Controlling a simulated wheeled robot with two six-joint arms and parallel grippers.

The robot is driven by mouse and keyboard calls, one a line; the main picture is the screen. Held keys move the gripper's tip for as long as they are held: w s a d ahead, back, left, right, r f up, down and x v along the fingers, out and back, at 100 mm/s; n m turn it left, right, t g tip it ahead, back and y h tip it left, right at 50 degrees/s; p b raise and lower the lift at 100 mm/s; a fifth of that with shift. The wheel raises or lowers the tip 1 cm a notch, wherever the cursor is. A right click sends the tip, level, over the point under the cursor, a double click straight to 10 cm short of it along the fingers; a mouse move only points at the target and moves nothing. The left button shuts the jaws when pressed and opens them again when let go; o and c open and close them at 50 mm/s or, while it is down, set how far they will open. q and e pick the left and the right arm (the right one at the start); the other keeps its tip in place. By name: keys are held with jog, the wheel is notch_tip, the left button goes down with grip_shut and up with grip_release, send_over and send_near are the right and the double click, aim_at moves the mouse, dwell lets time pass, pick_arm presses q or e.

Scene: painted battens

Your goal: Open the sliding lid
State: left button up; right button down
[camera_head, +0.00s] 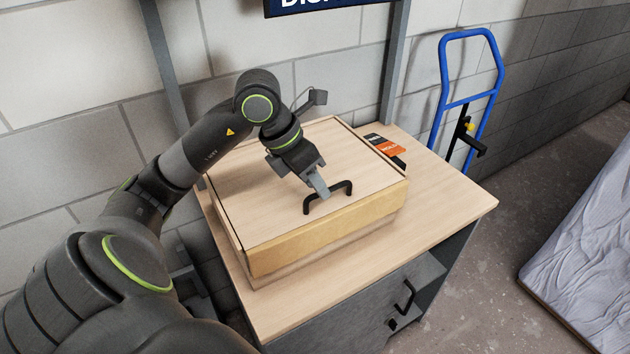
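A wooden box with a flat sliding lid (265,215) sits on the wooden top of a workbench. The lid looks shut, covering the box. A black bar handle (329,198) stands on the lid near its front edge. My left gripper (323,190) points down at the handle from behind, its fingers at or very close to the handle's left part. I cannot tell whether the fingers are apart or closed, or touching the handle. My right gripper is not in view.
The bench top (455,198) is clear to the right of the box. Several small cards (388,146) lie behind the box's right side. A blue hand truck (468,95) leans at the wall. A wrapped mattress-like slab (590,255) lies at right.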

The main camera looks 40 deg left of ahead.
pick_arm(q)
jog(key=shift+w+d+f, duration=0.1)
jog(key=shift+d+f, duration=0.05)
jog(key=shift+f, duration=0.15)
grip_shut()
